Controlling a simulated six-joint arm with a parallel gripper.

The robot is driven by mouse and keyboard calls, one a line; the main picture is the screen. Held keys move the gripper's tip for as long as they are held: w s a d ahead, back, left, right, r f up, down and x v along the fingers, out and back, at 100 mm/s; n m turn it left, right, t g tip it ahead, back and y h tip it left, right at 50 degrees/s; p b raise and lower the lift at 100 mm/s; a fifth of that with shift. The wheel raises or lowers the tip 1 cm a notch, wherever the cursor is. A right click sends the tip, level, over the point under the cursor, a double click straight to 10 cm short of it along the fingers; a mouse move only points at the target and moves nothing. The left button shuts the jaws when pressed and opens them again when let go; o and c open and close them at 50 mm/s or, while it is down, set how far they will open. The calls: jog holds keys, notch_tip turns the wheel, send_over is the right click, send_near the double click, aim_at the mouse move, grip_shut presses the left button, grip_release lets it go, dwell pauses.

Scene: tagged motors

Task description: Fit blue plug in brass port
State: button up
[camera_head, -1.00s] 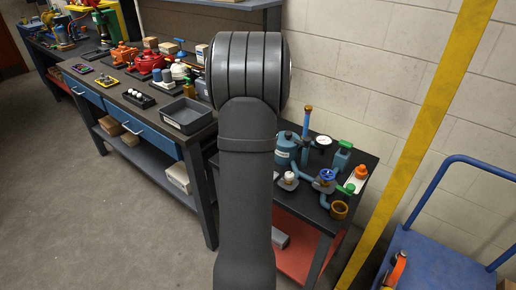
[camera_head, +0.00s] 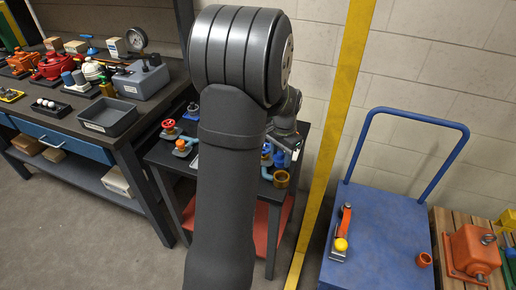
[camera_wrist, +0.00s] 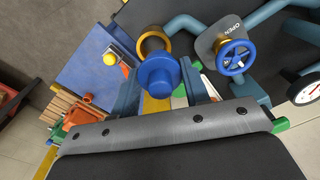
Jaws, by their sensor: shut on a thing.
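In the wrist view, the blue plug (camera_wrist: 158,76) is a round blue piece with a flanged head, held between the fingers of my gripper (camera_wrist: 160,88). The brass port (camera_wrist: 151,41) is a brass-coloured ring just beyond the plug. The plug's head covers the near side of the ring, and I cannot tell how far apart they are in depth. In the head view, the brass port (camera_head: 281,179) stands at the front right of the small dark table. My gripper (camera_head: 288,148) is just above it, partly hidden by my arm; the plug cannot be made out there.
A valve with a blue handwheel (camera_wrist: 234,57) and an "OPEN" plate sits right of the port, with pipes and a gauge (camera_wrist: 305,87) nearby. A blue cart (camera_head: 385,235) stands right of the yellow post (camera_head: 335,130). A grey tray (camera_head: 108,117) sits on the left workbench.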

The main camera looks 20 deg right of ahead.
jog(key=shift+s+d+f, duration=0.1)
jog(key=shift+s+d, duration=0.2)
jog(key=shift+s, duration=0.1)
jog(key=shift+f, duration=1.85)
jog(key=shift+f, duration=1.35)
dwell(0.3)
